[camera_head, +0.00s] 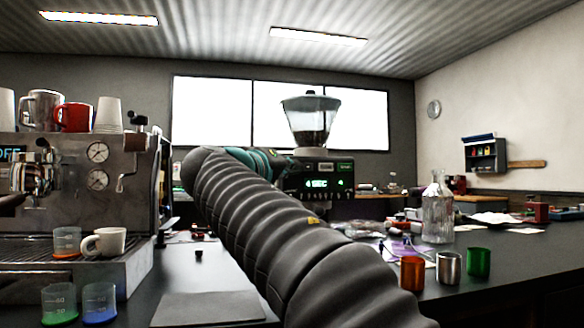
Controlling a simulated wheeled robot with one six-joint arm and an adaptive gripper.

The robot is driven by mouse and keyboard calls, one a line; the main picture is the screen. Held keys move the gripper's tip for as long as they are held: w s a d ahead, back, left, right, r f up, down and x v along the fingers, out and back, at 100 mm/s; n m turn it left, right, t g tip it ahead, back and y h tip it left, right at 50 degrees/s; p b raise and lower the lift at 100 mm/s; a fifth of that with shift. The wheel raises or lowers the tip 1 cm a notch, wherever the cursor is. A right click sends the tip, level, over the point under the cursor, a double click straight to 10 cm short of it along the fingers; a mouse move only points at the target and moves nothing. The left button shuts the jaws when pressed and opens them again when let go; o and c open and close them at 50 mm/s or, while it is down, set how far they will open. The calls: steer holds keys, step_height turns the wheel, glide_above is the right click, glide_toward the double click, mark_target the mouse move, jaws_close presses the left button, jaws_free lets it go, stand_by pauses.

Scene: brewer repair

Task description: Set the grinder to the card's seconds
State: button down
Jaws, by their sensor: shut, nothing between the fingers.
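The grinder (310,165) stands on the counter behind my arm, with a clear hopper (310,120) of dark beans on top. Its front panel has a lit green display (325,184); the small text looks like "4 SEC" with another figure to its right, but I cannot read it surely. A row of small buttons seems to run below it. My arm crosses in front and covers the grinder's left and lower parts. Its teal wrist part is close to the grinder's left side. My gripper's fingers are hidden. I cannot pick out a card with readable seconds.
An espresso machine (85,190) with cups stands at left. Measuring cups (60,303) stand at front left, near a dark flat mat (207,308). At right are a glass bottle (438,215), orange (412,273), silver (449,268) and green (479,262) cups, and loose papers.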

steer(key=shift+s, duration=0.1)
steer(key=shift+s+d+b, duration=0.2)
steer(key=shift+s+b, duration=0.35)
steer(key=shift+s, duration=0.1)
steer(key=s+b, duration=0.1)
steer(key=s, duration=0.1)
steer(key=s+d+b, duration=0.1)
steer(key=s, duration=0.1)
steer(key=shift+s+d+b, duration=0.2)
steer(key=shift+s+b, duration=0.2)
steer(key=shift+a, duration=0.1)
stand_by(1.8)
